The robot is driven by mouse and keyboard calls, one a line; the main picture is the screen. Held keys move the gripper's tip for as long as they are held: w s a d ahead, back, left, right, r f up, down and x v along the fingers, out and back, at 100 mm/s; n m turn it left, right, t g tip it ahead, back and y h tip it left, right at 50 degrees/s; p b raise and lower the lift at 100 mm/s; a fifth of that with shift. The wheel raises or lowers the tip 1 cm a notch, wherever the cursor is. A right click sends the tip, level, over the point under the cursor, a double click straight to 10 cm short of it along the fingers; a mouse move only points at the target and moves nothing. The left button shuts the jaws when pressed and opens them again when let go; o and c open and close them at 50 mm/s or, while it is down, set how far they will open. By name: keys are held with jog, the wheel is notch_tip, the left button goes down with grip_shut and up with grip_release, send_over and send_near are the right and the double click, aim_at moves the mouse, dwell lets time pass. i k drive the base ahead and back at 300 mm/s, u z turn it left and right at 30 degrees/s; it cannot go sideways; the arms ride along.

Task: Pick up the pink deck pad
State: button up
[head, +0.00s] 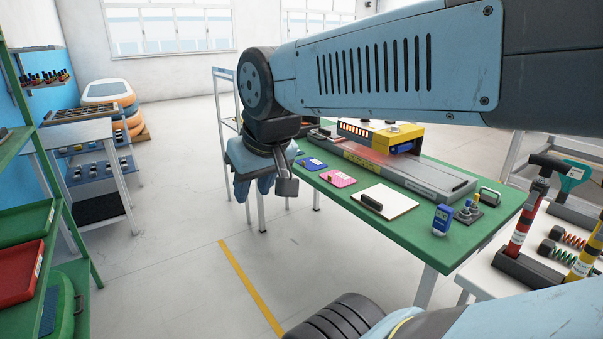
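The pink deck pad (341,180) lies flat on the green table (418,240), near its front left edge. It is small and speckled, between a blue pad (311,164) and a white board with a black handle (398,200). My gripper (268,187) hangs pointing down at the left end of the table, left of the pink pad and apart from it in the picture. Nothing shows held in it. Its fingers are small and seen at an angle, so I cannot tell how wide they are open.
A grey track with a yellow machine (385,134) runs along the table behind the pads. A blue meter (442,218) stands at the right. A white bench (515,289) with pumps and springs is at the lower right. Green shelving (75,215) stands left; the floor between is clear.

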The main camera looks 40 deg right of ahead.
aim_at(339, 180)
jog(key=u, duration=0.05)
jog(key=i, duration=1.45)
jog(key=z, duration=1.8)
jog(key=i, duration=0.5)
jog(key=u, duration=0.1)
jog(key=k, duration=0.45)
jog(key=z, duration=0.2)
